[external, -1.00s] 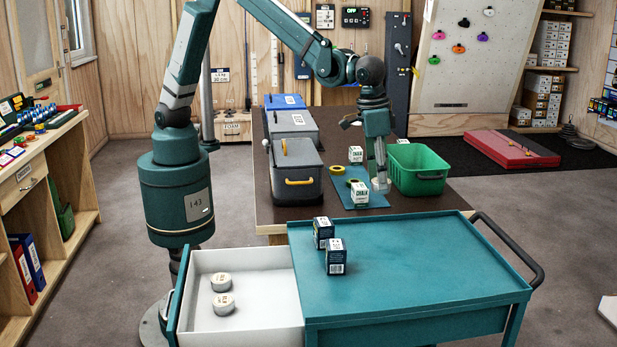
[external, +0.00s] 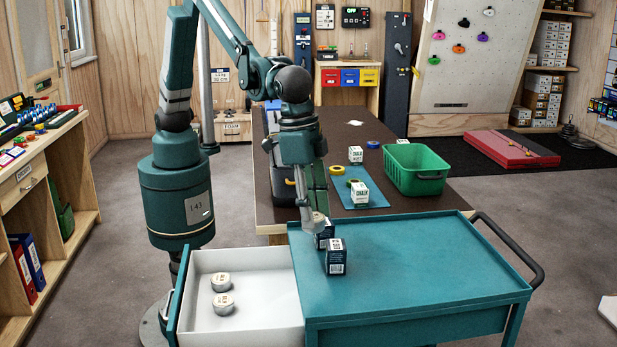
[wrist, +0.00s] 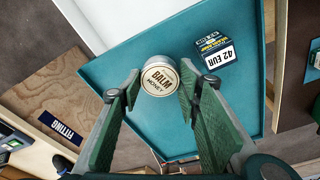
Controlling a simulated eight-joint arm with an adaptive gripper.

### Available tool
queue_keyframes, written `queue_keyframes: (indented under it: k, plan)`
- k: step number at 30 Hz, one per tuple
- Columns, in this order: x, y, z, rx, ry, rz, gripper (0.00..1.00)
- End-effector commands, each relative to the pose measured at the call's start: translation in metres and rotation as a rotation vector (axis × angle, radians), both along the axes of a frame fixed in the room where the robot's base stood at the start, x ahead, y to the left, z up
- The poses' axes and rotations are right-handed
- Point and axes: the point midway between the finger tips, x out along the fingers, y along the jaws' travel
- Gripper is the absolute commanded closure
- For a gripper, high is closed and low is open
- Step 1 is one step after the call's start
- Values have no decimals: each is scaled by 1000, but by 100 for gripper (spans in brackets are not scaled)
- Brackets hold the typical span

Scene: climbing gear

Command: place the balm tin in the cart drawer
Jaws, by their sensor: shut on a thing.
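The balm tin (wrist: 160,78) is small, round and white, with a "BALM" label on its lid. It sits between the fingertips of my gripper (wrist: 158,88), which is shut on it. In the external view, my gripper (external: 316,214) points down and holds the tin above the cart's left back corner, close to a dark box. The cart drawer (external: 262,302) is pulled out at the cart's left, white inside and open at the top. Two similar round tins (external: 221,282) (external: 223,304) lie in its left part. A white strip of drawer (wrist: 108,18) shows in the wrist view.
The drawer's right part is clear. Behind the cart, a table holds a green bin (external: 415,168), chalk boxes (external: 359,191) and tape rolls.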

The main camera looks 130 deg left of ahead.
Motion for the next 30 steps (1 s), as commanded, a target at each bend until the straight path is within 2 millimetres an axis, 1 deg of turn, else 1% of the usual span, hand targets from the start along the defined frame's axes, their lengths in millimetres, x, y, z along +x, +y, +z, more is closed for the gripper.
queue_keyframes:
  k: [1, 3, 11, 15, 18, 24, 30]
  plan:
    - [-5, -17, -1, 0, 0, -20, 78]
    - [-10, -37, -1, 0, 0, -45, 78]
    - [-36, -109, -1, 0, 0, -134, 78]
    - [-52, -147, -1, 0, 0, -182, 78]
    - [-64, -172, -1, 0, 0, -214, 78]
    - [-84, -209, 0, 0, 0, -264, 78]
    - [-100, -237, 0, 0, 0, -301, 78]
